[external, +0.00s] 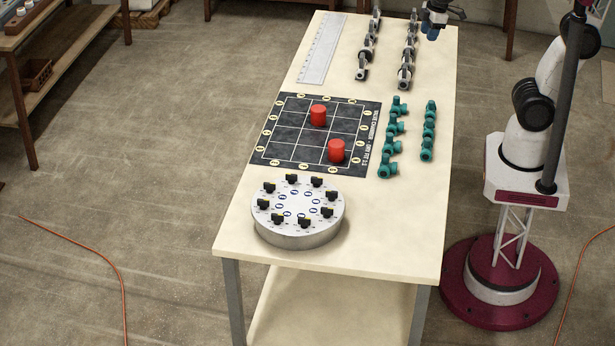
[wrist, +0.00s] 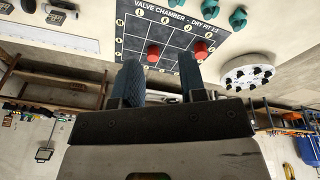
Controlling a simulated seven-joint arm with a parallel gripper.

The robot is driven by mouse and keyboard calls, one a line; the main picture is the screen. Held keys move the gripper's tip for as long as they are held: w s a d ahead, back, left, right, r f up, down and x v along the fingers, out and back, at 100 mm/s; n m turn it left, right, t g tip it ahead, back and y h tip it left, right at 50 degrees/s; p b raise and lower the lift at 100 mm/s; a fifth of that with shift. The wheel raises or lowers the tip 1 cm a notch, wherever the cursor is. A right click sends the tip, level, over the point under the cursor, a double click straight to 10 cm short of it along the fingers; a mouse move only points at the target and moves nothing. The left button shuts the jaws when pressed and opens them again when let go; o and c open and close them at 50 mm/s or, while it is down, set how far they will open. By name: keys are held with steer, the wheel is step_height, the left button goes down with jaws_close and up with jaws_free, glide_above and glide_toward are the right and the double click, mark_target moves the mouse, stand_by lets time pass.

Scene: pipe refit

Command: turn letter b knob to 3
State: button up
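The round grey-white dial drum (external: 298,235) stands at the near end of the table in the external view. Several black knobs (external: 264,204) with small yellow marks ring its top, around blue-printed labels. The letters and numbers are too small to read, so I cannot tell which knob is b or where it points. In the wrist view the drum (wrist: 241,85) is at the right, apart from my gripper (wrist: 158,72). My gripper's two blue fingers are spread with nothing between them. In the external view, its blue tip (external: 433,22) shows at the top edge, far from the drum.
A black grid board (external: 283,125) carries two red cylinders (external: 337,151) beyond the drum. Teal pipe fittings (external: 388,165) stand right of it. Grey metal fittings (external: 405,75) and a ruler (external: 322,50) lie at the far end. The table right of the drum is clear.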

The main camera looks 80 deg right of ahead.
steer(key=w+a+f+n+g, duration=0.1)
steer(key=w+a+n, duration=0.7)
steer(key=w+a, duration=0.5)
steer(key=w+a+f+n, duration=0.1)
steer(key=w+a+n, duration=0.6)
steer(key=w+a, duration=0.7)
steer(key=n+g, duration=0.1)
steer(key=n, duration=1.4)
glide_above(304, 218)
steer(key=f, duration=1.7)
steer(key=shift+d+f, duration=0.2)
steer(key=shift+f, duration=0.1)
steer(key=shift+a+f, duration=0.1)
steer(key=shift+a, duration=0.1)
steer(key=shift+f, duration=0.1)
steer(key=shift+f, duration=3.8)
